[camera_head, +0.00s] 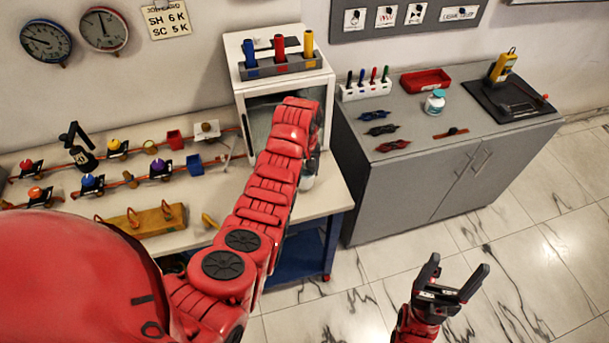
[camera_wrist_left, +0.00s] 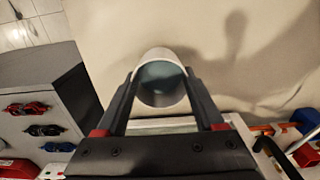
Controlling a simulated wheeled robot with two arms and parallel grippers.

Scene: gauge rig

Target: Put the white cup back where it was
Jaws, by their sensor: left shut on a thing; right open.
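The white cup (camera_wrist_left: 161,78) is between the fingers of my left gripper (camera_wrist_left: 160,92), which is shut on it. In the left wrist view I look into its round mouth, with a bluish-grey inside. In the head view my left arm hides most of the hand; a small white part of the cup (camera_head: 307,182) shows beside the arm, over the bench's right end. I cannot tell whether the cup touches the bench. My right gripper (camera_head: 448,283) is open and empty above the floor at the lower right.
The pale bench (camera_head: 325,192) carries a white cabinet (camera_head: 240,52) with a rack of coloured handles, and several coloured fittings at the left. Open floor lies in front.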

